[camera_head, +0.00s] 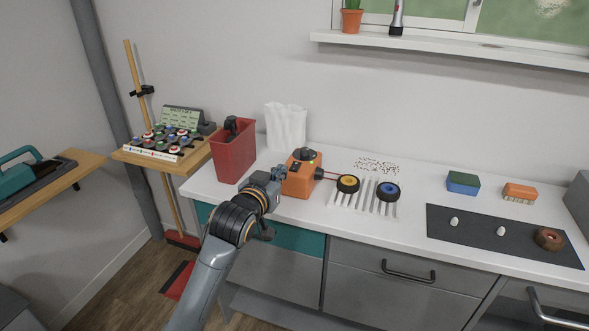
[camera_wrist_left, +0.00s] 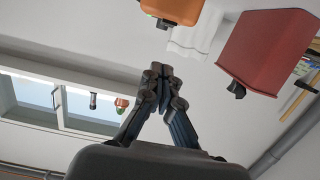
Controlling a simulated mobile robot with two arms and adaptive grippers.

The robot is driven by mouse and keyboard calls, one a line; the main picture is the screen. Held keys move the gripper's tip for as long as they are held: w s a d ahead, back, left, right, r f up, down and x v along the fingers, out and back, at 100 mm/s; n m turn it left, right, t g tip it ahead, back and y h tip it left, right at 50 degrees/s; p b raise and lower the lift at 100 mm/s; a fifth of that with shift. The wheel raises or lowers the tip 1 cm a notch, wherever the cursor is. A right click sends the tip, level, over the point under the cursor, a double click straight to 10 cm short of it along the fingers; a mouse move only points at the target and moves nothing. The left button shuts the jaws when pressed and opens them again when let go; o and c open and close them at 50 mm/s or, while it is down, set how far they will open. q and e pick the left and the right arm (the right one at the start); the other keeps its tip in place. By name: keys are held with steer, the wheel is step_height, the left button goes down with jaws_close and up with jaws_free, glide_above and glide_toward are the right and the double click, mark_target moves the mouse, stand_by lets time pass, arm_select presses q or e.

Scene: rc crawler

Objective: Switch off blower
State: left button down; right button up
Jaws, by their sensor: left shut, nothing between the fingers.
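The blower (camera_head: 299,178) is an orange box with a dark knob on top, standing on the white counter. A small green light shows on its upper side, and a thin red nozzle points right toward the wheels. In the left wrist view the orange blower (camera_wrist_left: 175,9) is cut off at the top edge. My left gripper (camera_head: 277,173) is just left of the blower, close to its left side; I cannot tell if it touches. Its fingers (camera_wrist_left: 160,70) are shut with nothing between them. My right gripper is out of view.
A red bin (camera_head: 233,155) stands left of the blower, with white paper (camera_head: 286,126) behind. A yellow-hubbed wheel (camera_head: 347,184) and a blue-hubbed wheel (camera_head: 387,191) sit on a white rack at right. A dark mat (camera_head: 480,240) lies farther right.

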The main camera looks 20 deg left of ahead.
arm_select(q)
steer(key=shift+r, duration=0.8)
glide_above(294, 170)
steer(key=shift+s+d+f+p, duration=0.1)
steer(key=shift+s+f+p, duration=0.1)
steer(key=shift+f+p, duration=0.3)
step_height(294, 170, down, 3)
steer(key=shift+w, duration=0.15)
steer(key=shift+f, duration=0.65)
